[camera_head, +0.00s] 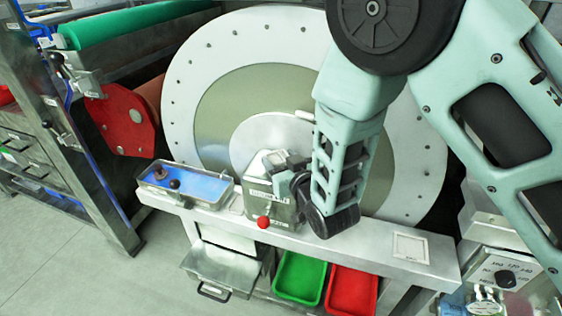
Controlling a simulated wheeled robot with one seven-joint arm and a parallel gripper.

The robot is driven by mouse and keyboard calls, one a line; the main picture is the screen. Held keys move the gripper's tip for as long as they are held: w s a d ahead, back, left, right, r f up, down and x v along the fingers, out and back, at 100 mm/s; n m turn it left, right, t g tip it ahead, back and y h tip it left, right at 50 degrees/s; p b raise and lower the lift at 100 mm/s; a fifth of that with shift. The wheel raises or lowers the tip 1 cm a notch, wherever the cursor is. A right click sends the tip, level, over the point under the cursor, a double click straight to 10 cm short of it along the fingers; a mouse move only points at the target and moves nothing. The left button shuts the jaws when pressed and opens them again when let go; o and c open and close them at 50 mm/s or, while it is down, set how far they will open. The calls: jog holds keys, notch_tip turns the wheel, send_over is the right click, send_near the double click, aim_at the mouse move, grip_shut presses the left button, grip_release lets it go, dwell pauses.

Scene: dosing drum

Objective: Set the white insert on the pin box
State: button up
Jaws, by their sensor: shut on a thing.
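My gripper (279,165) reaches down from the right to the top of a grey metal box (268,204) with a red ball knob on its front. The jaws are shut on a small pale piece, which I take for the white insert; it is mostly hidden by the fingers. I cannot tell whether that piece touches the metal box. A shallow metal box with a blue inside (205,186) stands to the left on the same ledge. Two dark upright pegs show in it, so it looks like the pin box. My gripper is to the right of it, apart from it.
A large round drum face (205,65) rises behind the ledge. A pale square plate (410,247) lies on the ledge at the right. Green (300,277) and red (351,291) bins sit below. A control panel (505,277) stands at the lower right.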

jog(key=shift+f, duration=0.25)
jog(key=shift+f, duration=0.15)
jog(key=o, duration=1)
jog(key=shift+c, duration=0.2)
